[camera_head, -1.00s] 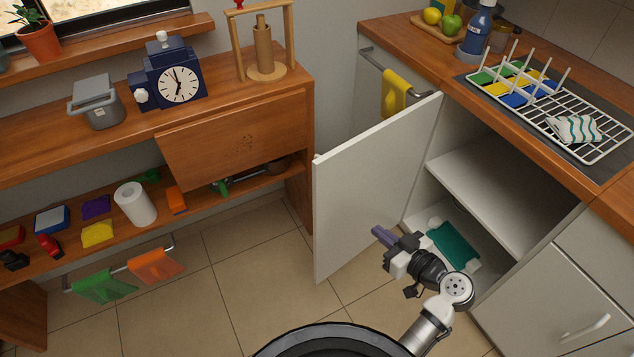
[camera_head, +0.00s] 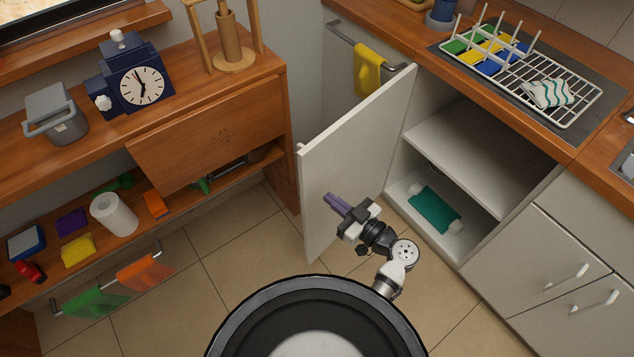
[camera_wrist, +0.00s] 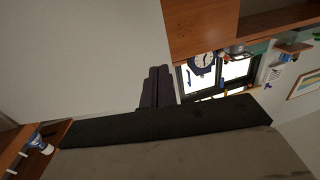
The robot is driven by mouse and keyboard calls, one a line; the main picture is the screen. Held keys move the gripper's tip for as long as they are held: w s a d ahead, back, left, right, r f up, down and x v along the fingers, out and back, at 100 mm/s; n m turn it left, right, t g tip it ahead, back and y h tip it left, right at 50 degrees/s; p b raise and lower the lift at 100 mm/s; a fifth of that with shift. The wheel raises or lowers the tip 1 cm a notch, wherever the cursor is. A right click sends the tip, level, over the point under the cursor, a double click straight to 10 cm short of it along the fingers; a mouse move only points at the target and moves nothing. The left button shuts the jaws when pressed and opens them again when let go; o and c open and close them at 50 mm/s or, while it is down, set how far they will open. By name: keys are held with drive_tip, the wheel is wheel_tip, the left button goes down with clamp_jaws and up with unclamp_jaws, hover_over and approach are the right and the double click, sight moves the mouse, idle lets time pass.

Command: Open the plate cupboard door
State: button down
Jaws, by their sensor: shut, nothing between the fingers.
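The plate cupboard door (camera_head: 354,150) is a white panel that stands wide open, swung out to the left of its cupboard. In the wrist view the door (camera_wrist: 75,60) fills the upper left as a pale surface. The open cupboard (camera_head: 462,160) shows a white shelf and a green thing with white ends (camera_head: 434,210) on its floor. My gripper (camera_head: 336,203) has purple-grey fingers, shut and empty, in front of the door's inner face. The fingers also show in the wrist view (camera_wrist: 156,88). I cannot tell whether they touch the door.
A wooden sideboard (camera_head: 215,130) with a blue clock (camera_head: 135,82) stands at left. A rail with a yellow cloth (camera_head: 368,70) is behind the door. A dish rack (camera_head: 550,95) stands on the counter. Tiled floor (camera_head: 235,240) is clear between sideboard and door.

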sight(308, 182)
drive_tip(key=p+x, duration=0.1)
drive_tip(key=x, duration=0.3)
drive_tip(key=shift+w+a+r+p, duration=0.2)
drive_tip(key=shift+p, duration=0.15)
drive_tip(key=shift+w+a+f, duration=0.2)
drive_tip(key=shift+w+a, duration=0.25)
drive_tip(key=shift+a, duration=0.05)
drive_tip(key=shift+w+a+f+b, duration=0.15)
drive_tip(key=shift+w+a+b, duration=0.15)
drive_tip(key=shift+b, duration=0.05)
drive_tip(key=b+x, duration=0.4)
drive_tip(key=x, duration=0.3)
drive_tip(key=shift+a+b, duration=0.1)
drive_tip(key=shift+b, duration=0.25)
